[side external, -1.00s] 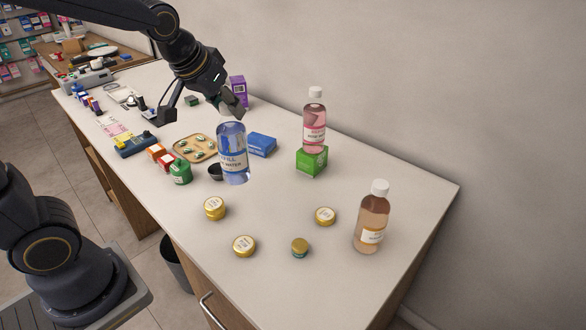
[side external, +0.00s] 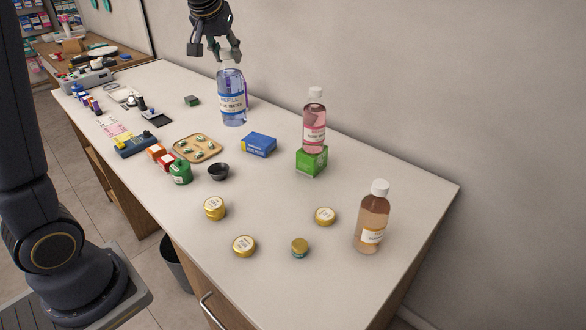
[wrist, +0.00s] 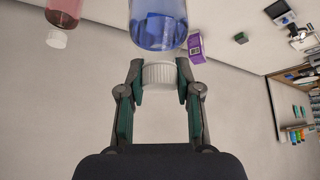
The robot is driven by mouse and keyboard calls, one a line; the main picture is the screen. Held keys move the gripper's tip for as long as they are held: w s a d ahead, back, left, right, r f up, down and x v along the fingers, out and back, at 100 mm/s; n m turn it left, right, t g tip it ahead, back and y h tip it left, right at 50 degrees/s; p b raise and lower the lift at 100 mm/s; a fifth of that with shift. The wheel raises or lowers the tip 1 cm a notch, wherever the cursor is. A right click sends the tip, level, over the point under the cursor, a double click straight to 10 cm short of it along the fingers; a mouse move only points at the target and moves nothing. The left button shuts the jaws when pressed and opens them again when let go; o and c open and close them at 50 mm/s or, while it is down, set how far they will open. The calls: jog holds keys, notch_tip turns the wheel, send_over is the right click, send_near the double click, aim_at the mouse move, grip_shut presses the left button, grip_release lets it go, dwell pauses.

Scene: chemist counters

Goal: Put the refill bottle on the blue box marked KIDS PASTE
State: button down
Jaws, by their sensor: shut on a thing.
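The refill bottle (side external: 232,98) is clear with blue liquid and a label reading REFILL. My gripper (side external: 226,56) is shut on its white cap from above, and the bottle hangs upright. In the wrist view my gripper (wrist: 160,78) has its fingers on both sides of the white cap (wrist: 160,74), with the blue bottle body (wrist: 158,25) beyond. The blue box (side external: 259,144) lies on the counter in front of the bottle and to its right, apart from it, with its top bare. Its print is too small to read. I cannot tell the bottle's exact height above the counter.
A pink bottle (side external: 314,125) stands on a green box (side external: 311,160) right of the blue box. A purple box (side external: 243,86) is partly hidden behind the refill bottle. A pill tray (side external: 198,158) and a black bowl (side external: 218,172) sit left of the blue box. A brown bottle (side external: 372,220) stands front right.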

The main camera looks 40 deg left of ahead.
jog(key=shift+w+a+f, duration=0.2)
jog(key=shift+a, duration=0.35)
jog(key=shift+w+a+f, duration=0.15)
jog(key=shift+a, duration=0.35)
jog(key=w+a+f, duration=0.2)
jog(key=w+f, duration=0.4)
jog(key=f, duration=0.1)
jog(key=w+a+f, duration=0.3)
jog(key=w+f, duration=0.3)
jog(key=w, duration=0.1)
jog(key=shift+a+f+n, duration=0.3)
jog(key=shift+f, duration=0.25)
jog(key=c, duration=0.8)
grip_release()
jog(key=shift+f, duration=0.1)
